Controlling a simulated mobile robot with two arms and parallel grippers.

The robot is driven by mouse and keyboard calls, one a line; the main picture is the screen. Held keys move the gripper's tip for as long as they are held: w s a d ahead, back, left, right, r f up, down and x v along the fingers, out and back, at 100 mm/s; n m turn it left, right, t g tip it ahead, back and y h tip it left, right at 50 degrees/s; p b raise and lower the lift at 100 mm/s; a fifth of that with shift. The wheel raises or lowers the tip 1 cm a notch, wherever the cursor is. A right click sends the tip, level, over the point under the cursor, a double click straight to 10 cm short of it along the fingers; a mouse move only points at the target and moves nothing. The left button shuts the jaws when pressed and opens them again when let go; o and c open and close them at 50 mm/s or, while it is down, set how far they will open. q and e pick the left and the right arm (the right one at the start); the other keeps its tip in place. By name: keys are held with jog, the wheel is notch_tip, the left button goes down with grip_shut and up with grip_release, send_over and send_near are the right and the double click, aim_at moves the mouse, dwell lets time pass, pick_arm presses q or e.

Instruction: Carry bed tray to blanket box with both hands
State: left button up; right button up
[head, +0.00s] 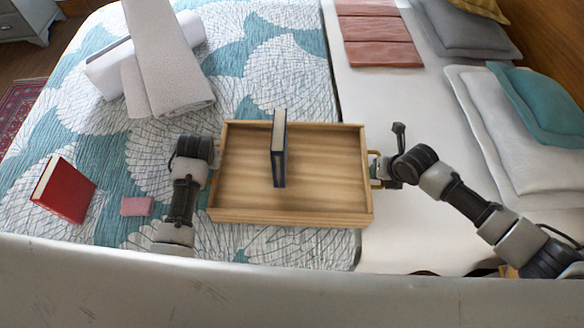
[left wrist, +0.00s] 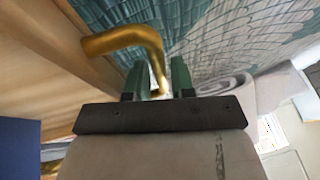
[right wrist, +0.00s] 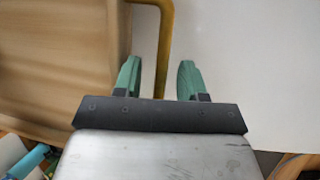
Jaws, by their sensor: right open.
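The wooden bed tray (head: 330,217) lies on the bed, across the patterned quilt and the bare white sheet. A dark blue book (head: 279,150) stands upright in it. My left gripper (head: 200,150) is at the tray's left brass handle; in the left wrist view the fingers (left wrist: 158,82) close around this handle (left wrist: 125,40). My right gripper (head: 382,170) is at the right handle. The blanket box is not recognisable in these views.
A red book (head: 63,190) and a pink block (head: 137,206) lie on the quilt at left. White rolled towels (head: 165,65) lie behind the tray. Folded pink cloths (head: 380,40) and several pillows (head: 500,120) are at back and right.

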pick_arm(q)
jog(key=shift+w+f, duration=0.1)
jog(key=shift+f, duration=0.25)
pick_arm(e)
jog(key=shift+w+f, duration=0.1)
jog(key=shift+f, duration=0.25)
pick_arm(q)
jog(key=c, duration=0.4)
pick_arm(e)
jog(key=c, duration=0.4)
pick_arm(q)
grip_shut()
pick_arm(e)
grip_shut()
pick_arm(q)
jog(key=shift+w+r, duration=0.15)
jog(key=shift+r, duration=0.1)
pick_arm(e)
jog(key=shift+w+r, duration=0.15)
jog(key=shift+r, duration=0.15)
